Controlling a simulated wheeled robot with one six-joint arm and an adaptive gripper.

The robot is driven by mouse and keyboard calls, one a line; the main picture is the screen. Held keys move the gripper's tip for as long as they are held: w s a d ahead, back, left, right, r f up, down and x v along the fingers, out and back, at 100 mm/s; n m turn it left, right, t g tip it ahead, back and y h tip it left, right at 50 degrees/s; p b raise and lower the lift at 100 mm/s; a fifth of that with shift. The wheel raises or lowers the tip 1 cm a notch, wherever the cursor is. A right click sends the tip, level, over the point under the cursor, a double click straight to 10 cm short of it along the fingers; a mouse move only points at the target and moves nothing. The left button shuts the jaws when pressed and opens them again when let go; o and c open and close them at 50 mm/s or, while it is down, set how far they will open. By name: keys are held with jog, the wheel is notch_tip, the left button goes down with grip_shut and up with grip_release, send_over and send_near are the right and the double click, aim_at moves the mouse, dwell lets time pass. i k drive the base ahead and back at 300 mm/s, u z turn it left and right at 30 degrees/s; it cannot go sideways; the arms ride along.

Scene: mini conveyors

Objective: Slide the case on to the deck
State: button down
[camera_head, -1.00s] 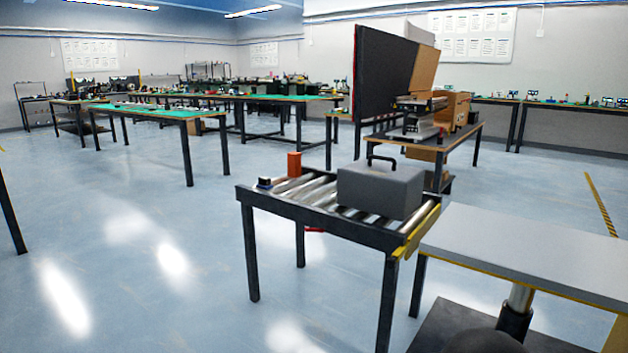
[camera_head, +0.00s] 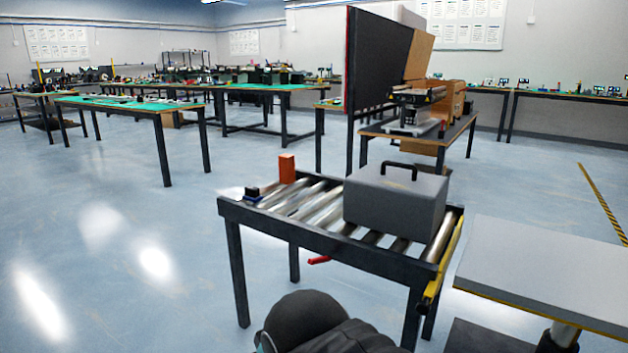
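The grey case (camera_head: 394,208) with a black handle on top stands upright on the roller conveyor (camera_head: 320,243), at its right end. The deck, a flat light-grey top with a yellow lower edge (camera_head: 550,270), stands to the right of the conveyor. A gap shows between the two. A yellow bar (camera_head: 445,255) runs along the conveyor's right end, on the side facing the deck. Dark rounded parts of my arm show at the bottom middle, in front of the conveyor. My gripper's fingers are not in view.
An orange block (camera_head: 287,169) and a small dark and blue item (camera_head: 253,195) sit at the conveyor's left end. A red handle (camera_head: 319,260) sticks out below the conveyor. A table (camera_head: 415,133) with equipment stands behind. Open floor lies at the left.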

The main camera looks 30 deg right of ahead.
aim_at(408, 205)
jog(key=z, duration=0.4)
jog(key=i, duration=1.3)
jog(key=z, duration=0.7)
